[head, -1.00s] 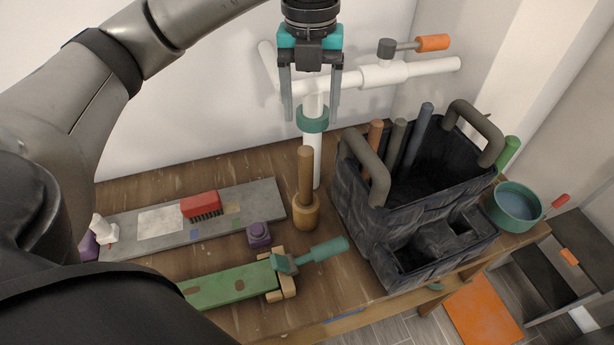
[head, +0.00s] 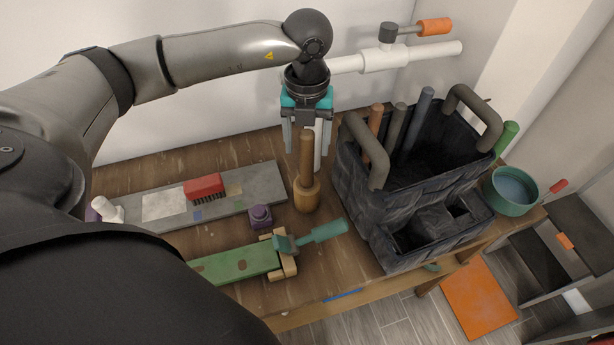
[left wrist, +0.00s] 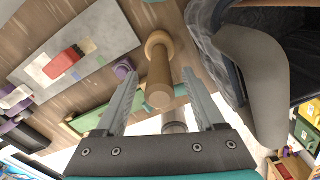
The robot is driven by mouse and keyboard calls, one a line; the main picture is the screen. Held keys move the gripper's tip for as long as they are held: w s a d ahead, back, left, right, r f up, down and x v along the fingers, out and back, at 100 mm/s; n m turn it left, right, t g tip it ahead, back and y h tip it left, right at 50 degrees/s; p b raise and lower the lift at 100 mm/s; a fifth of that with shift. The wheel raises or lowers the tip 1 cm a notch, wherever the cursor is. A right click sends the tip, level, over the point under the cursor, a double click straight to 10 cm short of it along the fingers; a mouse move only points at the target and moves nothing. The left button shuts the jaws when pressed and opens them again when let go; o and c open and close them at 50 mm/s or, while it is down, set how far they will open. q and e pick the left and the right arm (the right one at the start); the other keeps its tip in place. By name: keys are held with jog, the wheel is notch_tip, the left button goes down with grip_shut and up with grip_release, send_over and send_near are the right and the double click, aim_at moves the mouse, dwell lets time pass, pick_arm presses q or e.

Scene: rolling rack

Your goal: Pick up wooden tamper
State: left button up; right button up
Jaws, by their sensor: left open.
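The wooden tamper (head: 306,190) stands upright on the wooden worktop, its thick round base down and its handle up. In the left wrist view the tamper (left wrist: 159,72) shows from above, with its handle end between the two fingers. My left gripper (head: 306,150) is open, pointing down over the tamper. Its fingers show on either side of the upper handle in the head view, and in the left wrist view the gripper (left wrist: 163,85) shows a gap on both sides of the handle. I cannot see contact. My right gripper is not in view.
A dark tool basket (head: 400,220) with upright handles stands close to the right of the tamper. A white pipe (head: 385,58) runs behind. A purple knob (head: 260,217), a teal-handled tool (head: 318,234) and a grey board (head: 240,203) lie to the left and front.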

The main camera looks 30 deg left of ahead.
aim_at(307, 173)
pick_arm(q)
jog(key=shift+f, duration=1.2)
grip_shut()
jog(key=shift+r, duration=0.1)
dwell(0.4)
